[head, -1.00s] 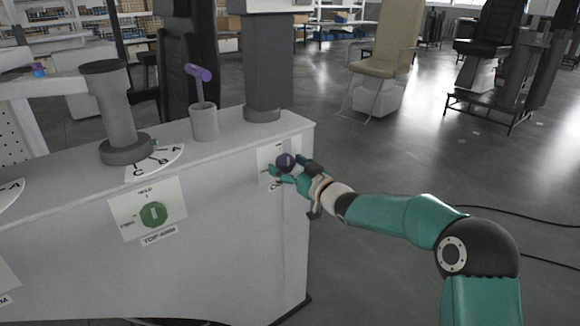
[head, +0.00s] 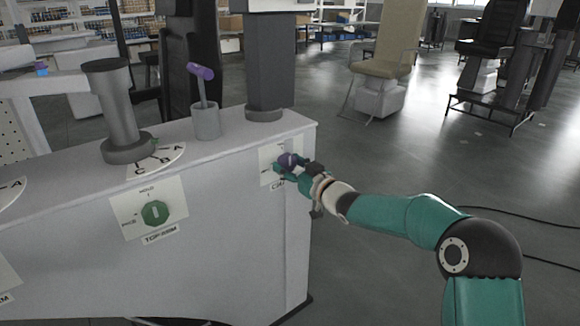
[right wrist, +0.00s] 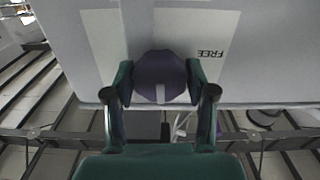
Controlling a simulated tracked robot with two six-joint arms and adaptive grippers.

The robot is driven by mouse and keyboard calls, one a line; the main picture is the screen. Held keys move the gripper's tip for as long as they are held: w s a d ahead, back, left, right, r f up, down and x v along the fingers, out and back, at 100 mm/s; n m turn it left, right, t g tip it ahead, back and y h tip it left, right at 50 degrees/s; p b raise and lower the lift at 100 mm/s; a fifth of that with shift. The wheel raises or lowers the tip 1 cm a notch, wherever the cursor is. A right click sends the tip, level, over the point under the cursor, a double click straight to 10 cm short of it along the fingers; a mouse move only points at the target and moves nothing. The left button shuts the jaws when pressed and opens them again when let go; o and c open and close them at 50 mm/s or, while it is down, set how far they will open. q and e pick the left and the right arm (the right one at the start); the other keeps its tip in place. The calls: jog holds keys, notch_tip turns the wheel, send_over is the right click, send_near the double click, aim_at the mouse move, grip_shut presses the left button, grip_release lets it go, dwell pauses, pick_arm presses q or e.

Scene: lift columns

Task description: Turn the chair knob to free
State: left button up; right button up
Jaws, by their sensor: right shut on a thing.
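The chair knob (head: 288,160) is a dark purple knob on a white label plate (head: 268,152) at the right end of the console's front. My right gripper (head: 290,169) is shut on it, with teal fingers on either side. In the right wrist view the knob (right wrist: 160,76) sits between the fingertips of the gripper (right wrist: 160,84), and a pale pointer mark shows on its near edge. The printed word FREE (right wrist: 212,53) appears upside down to the right of the knob. The gripper hides part of the plate. My left gripper is out of view.
A green top-arm knob (head: 155,213) on its own plate is further left on the console (head: 225,235). A purple-handled lever (head: 203,85) and grey columns (head: 117,110) stand on top. Open floor lies to the right, with cables and chairs (head: 385,60) behind.

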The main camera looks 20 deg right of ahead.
jog(key=n+b, duration=0.2)
jog(key=n, duration=0.1)
jog(key=shift+d+f, duration=0.15)
jog(key=shift+f, duration=0.05)
jog(key=n+b, duration=0.3)
jog(key=n, duration=0.2)
jog(key=shift+n, duration=0.4)
jog(key=n+b, duration=0.3)
jog(key=n, duration=0.1)
jog(key=shift+f+n, duration=0.1)
jog(key=shift+n, duration=0.2)
jog(key=shift+n+b, duration=0.85)
jog(key=shift+n, duration=1.15)
jog(key=o, duration=1)
jog(key=shift+o, duration=0.7)
jog(key=shift+r, duration=0.2)
jog(key=shift+s, duration=0.15)
